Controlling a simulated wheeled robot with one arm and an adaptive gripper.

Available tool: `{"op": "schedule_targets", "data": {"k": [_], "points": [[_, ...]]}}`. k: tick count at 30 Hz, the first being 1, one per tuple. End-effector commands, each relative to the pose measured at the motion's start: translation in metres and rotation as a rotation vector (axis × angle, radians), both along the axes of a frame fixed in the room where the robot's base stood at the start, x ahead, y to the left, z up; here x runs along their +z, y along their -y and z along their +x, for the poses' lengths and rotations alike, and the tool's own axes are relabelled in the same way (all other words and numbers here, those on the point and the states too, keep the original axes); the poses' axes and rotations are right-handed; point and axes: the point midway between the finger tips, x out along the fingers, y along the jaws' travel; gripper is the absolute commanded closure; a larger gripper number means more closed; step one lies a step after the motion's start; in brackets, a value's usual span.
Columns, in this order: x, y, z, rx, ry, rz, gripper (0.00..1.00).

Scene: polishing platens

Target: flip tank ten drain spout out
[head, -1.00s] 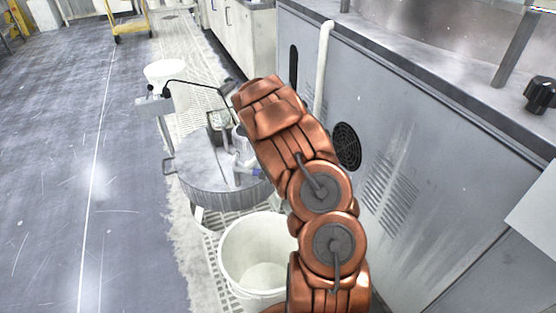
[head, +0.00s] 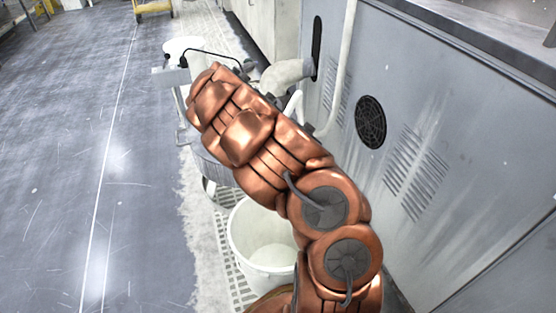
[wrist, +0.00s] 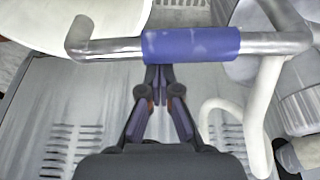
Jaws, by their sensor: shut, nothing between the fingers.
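In the wrist view a bent metal pipe with a blue sleeve (wrist: 190,44), which looks like the drain spout, runs across the upper part of the picture. In the head view my arm covers the spout and most of the round grey tank (head: 208,168); my gripper is hidden there.
A white bucket (head: 240,232) stands on the floor in front of the tank. A white bowl (head: 183,45) is behind it. A grey cabinet wall with vents (head: 418,175) closes off the right side. The floor at left (head: 60,170) is open.

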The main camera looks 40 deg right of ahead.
Motion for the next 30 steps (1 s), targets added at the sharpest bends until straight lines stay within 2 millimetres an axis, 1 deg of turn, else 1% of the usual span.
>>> {"op": "schedule_targets", "data": {"k": [3, 7, 12, 21, 30], "points": [[-0.002, -0.012, 0.004, -0.082, 0.003, -0.001, 1.0], [-0.002, -0.022, 0.006, -0.164, 0.002, 0.0, 1.0], [-0.001, -0.032, 0.009, -0.159, 0.002, 0.001, 1.0], [0.0, -0.04, 0.012, -0.155, 0.001, 0.001, 1.0], [0.0, -0.043, 0.014, -0.152, 0.005, 0.004, 1.0]]}}
